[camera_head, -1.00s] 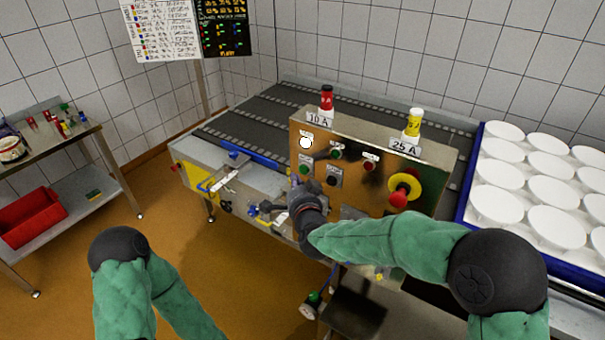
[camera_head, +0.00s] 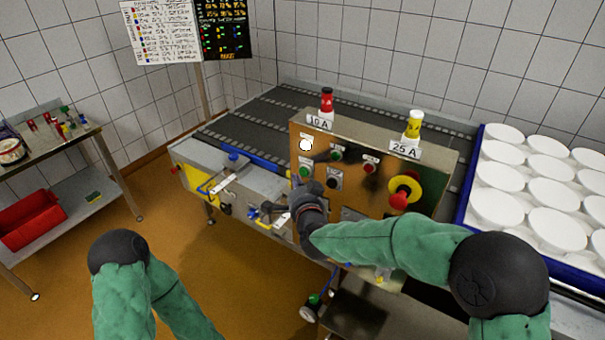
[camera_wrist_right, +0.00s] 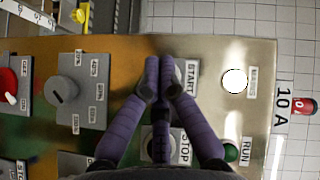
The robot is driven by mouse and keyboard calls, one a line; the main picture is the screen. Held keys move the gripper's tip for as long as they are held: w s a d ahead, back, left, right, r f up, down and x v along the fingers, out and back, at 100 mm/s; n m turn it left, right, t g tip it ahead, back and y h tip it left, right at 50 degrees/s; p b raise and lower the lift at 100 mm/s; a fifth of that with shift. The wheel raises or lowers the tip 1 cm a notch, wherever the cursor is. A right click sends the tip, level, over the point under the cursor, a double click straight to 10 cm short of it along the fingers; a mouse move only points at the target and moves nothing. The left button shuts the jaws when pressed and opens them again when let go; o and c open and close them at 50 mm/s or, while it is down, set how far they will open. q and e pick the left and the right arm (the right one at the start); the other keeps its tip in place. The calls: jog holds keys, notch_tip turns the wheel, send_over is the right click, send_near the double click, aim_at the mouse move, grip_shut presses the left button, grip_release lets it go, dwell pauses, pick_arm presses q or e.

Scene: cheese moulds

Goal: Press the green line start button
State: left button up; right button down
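The green start button (camera_head: 305,171) is on the brass control panel (camera_head: 425,180), below a white lamp (camera_head: 305,144). In the right wrist view the START label (camera_wrist_right: 191,75) shows beside my fingers, which hide the button itself. My right gripper (camera_head: 309,188) has its fingertips together in front of the panel, just below the green button in the head view. The fingers also show together in the right wrist view (camera_wrist_right: 160,68), with nothing seen between them. Whether they touch the panel I cannot tell. My left gripper is out of view.
The STOP label (camera_wrist_right: 183,147) and green RUN lamp (camera_wrist_right: 230,152) are close to my fingers. A black button (camera_head: 333,181) and a red emergency stop (camera_head: 399,199) sit to the right. White moulds (camera_head: 497,207) fill a blue-edged tray at the far right.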

jog(key=shift+w+d, duration=0.1)
jog(key=shift+w, duration=0.05)
dwell(0.5)
jog(key=shift+w+d+b, duration=0.15)
jog(key=shift+w+b, duration=0.05)
jog(key=shift+b, duration=0.15)
jog(key=shift+w+d+b, duration=0.3)
jog(key=shift+w, duration=0.1)
dwell(1.0)
jog(key=shift+s+a, duration=0.55)
jog(key=shift+s, duration=0.2)
jog(key=shift+s+a, duration=0.75)
jog(key=shift+s, duration=0.25)
jog(key=shift+s+a, duration=0.75)
jog(key=shift+s, duration=0.25)
